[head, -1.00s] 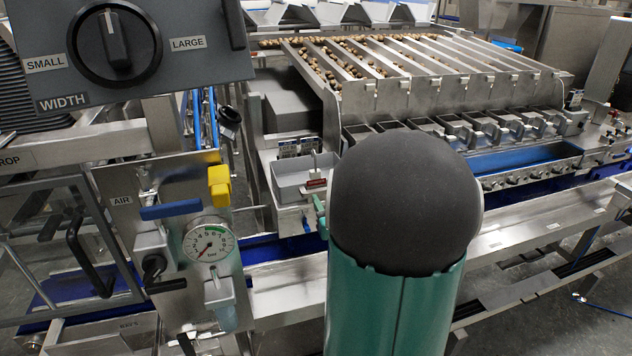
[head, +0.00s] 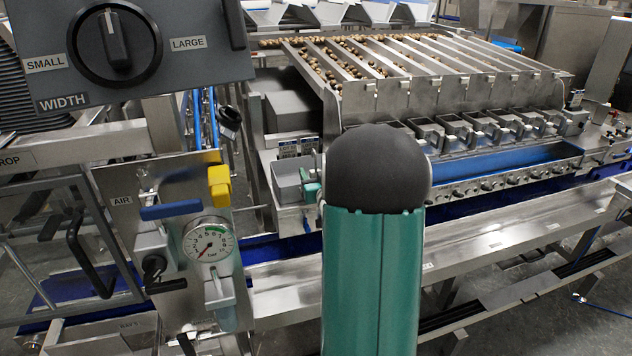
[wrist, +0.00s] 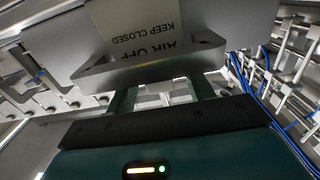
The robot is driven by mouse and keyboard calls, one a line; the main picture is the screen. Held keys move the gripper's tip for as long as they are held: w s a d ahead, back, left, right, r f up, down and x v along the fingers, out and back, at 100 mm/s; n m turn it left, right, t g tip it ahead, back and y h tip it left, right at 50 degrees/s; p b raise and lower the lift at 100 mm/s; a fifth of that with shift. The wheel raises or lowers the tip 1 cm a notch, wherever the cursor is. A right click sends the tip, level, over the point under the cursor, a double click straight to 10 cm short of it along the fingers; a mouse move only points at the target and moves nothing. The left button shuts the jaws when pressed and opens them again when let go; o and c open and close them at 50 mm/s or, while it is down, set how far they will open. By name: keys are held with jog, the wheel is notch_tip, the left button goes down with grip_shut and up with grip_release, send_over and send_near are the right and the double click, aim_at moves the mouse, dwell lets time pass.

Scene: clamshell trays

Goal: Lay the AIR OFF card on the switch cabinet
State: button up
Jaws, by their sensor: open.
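The AIR OFF card (wrist: 138,20) is a pale card in the wrist view, its AIR OFF and KEEP CLOSED print upside down. A grey bar with rounded ends (wrist: 150,66) crosses in front of its lower edge and covers part of the print. My gripper (wrist: 163,95) is open, its two fingers apart just below the bar; I cannot tell whether they touch anything. In the head view my arm hides most of the gripper, beside a small grey tray (head: 288,184). I cannot tell for sure which unit is the switch cabinet.
A steel panel with a gauge (head: 208,250), a yellow handle (head: 219,187) and a blue lever (head: 170,210) stands at left. A grey WIDTH knob panel (head: 190,69) hangs above it. A blue trough (head: 525,160) lies to the right. Blue cables (wrist: 262,95) run at right in the wrist view.

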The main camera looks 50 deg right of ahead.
jog(key=shift+c, duration=0.4)
jog(key=c, duration=1.1)
jog(key=shift+o, duration=0.2)
notch_tip(320, 180, up, 10)
jog(key=shift+s, duration=0.1)
